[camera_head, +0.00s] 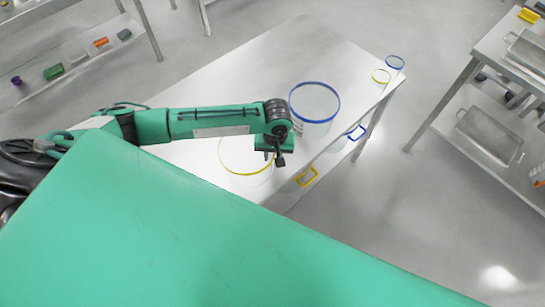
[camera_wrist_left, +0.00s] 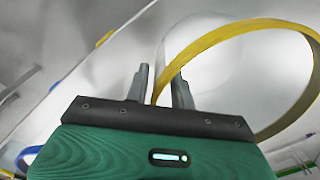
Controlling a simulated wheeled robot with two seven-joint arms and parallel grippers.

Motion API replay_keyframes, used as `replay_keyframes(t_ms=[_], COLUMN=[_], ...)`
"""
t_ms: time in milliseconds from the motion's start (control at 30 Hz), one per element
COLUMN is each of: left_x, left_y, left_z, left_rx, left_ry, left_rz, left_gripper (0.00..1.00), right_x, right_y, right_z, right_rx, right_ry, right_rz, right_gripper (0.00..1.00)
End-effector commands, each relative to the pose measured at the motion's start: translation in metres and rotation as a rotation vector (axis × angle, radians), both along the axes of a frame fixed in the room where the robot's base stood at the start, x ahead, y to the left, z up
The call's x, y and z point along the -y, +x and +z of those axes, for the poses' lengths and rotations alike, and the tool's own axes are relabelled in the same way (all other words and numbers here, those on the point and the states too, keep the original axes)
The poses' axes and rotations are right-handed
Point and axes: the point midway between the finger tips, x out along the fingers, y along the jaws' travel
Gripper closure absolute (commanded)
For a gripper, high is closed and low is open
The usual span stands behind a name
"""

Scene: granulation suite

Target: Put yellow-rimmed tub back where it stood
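The large pale tub with a yellow rim (camera_head: 238,160) stands on the steel table near its front edge, partly hidden by my left arm. My left gripper (camera_head: 277,155) is over the right side of its rim. In the left wrist view, the yellow rim (camera_wrist_left: 223,29) runs down between the two fingers of my left gripper (camera_wrist_left: 161,82). The fingers are apart, with gaps beside the rim; I cannot tell how deep the rim sits between them. My right gripper is not in view.
A large blue-rimmed tub (camera_head: 315,104) stands right of my left gripper. A small yellow-rimmed tub (camera_head: 381,76) and a small blue-rimmed tub (camera_head: 395,63) stand at the table's far right corner. A yellow frame (camera_head: 306,177) and a blue frame (camera_head: 356,132) show along the front edge.

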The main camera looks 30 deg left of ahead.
Motion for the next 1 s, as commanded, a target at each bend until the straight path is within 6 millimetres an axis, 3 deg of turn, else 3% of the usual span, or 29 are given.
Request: replay_keyframes(t_ms=[300, 500, 1000], left_x=[0.003, 0.004, 0.005], left_y=[0.002, 0.003, 0.002], left_z=[0.068, 0.096, 0.104], left_rx=[0.004, 0.002, 0.0], left_ry=[-0.003, 0.0, 0.0], left_rz=[-0.001, 0.0, 0.0], left_gripper=[0.76, 0.76, 0.76], right_x=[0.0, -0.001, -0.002], right_y=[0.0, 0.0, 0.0], right_z=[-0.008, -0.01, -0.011], right_rx=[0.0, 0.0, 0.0], right_ry=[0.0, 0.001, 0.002], right_rz=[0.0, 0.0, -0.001], right_gripper=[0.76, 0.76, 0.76])
